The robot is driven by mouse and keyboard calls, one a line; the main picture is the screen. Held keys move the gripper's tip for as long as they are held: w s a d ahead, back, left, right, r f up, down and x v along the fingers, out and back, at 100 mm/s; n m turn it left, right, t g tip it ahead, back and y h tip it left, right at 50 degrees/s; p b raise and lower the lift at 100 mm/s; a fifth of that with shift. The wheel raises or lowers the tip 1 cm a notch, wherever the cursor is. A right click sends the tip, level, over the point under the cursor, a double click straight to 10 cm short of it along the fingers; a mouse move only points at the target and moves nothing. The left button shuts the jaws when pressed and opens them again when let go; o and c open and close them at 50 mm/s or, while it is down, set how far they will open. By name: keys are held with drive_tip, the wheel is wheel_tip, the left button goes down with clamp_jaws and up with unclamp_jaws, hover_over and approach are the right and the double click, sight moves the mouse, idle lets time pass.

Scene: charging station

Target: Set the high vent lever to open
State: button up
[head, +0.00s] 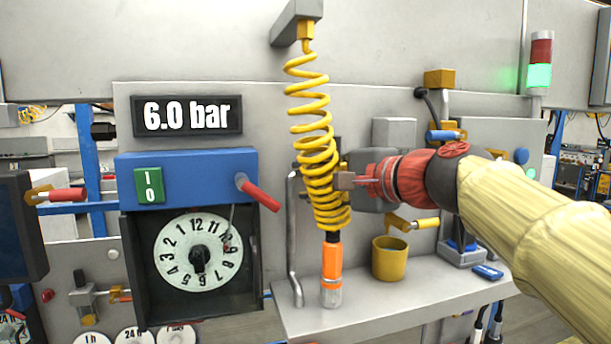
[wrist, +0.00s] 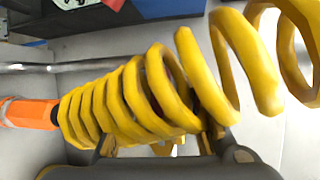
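A lever with a blue handle (head: 446,135) sits high at the back right, below a yellow block. A lever with a yellow handle (head: 422,223) sits lower, above a yellow cup. I see no label that marks either as the high vent lever. My gripper (head: 345,180) reaches in from the right, at the right side of the yellow coiled hose (head: 313,130). In the wrist view the coils (wrist: 140,95) cross in front of my gripper and hide its fingertips. I cannot tell whether the fingers touch the hose.
The blue box (head: 200,165) carries a red lever (head: 258,193) above a dial. Another red lever (head: 62,195) is at the far left. An orange-sleeved tool (head: 331,262) hangs from the hose. The yellow cup (head: 390,262) stands on the shelf (head: 360,312), whose front is clear.

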drive_tip(key=shift+w+a, duration=0.5)
drive_tip(key=shift+f, duration=0.1)
drive_tip(key=c, duration=0.3)
clamp_jaws()
idle(0.5)
